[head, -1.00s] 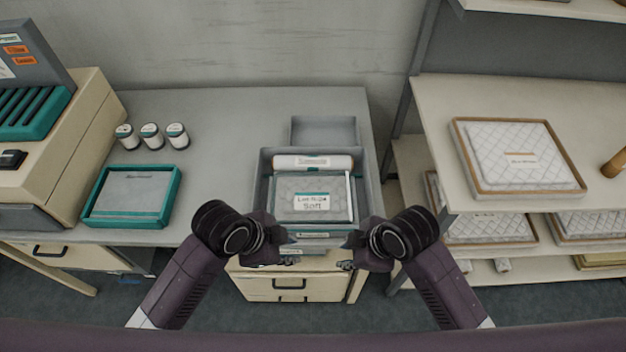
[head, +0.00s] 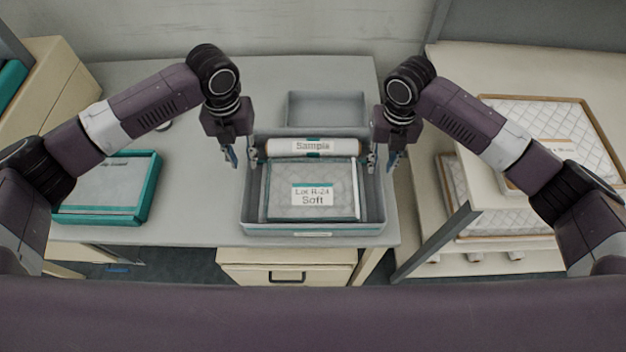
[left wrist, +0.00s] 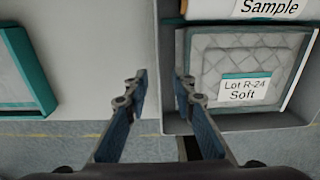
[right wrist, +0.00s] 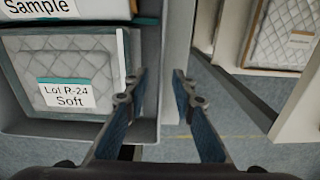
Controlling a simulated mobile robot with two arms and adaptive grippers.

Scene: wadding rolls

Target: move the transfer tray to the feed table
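The transfer tray (head: 315,228) is a grey open box on the grey table. It holds a white roll labelled Sample (head: 345,147) and a clear-covered quilted pack labelled Lot R-24 Soft (head: 340,180). My left gripper (head: 243,158) is open at the tray's left wall; in the left wrist view its fingers (left wrist: 162,90) stand either side of that wall (left wrist: 170,118). My right gripper (head: 383,160) is open at the right wall; in the right wrist view its fingers (right wrist: 160,90) straddle that wall (right wrist: 148,130). Contact with the walls cannot be told. I cannot identify the feed table.
An empty grey bin (head: 326,108) stands just behind the tray. A teal-rimmed tray (head: 148,190) lies to the left, with bare tabletop (head: 195,210) between. A shelf unit with quilted pads (head: 550,120) stands right, across a gap. A drawer (head: 288,270) is below the table.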

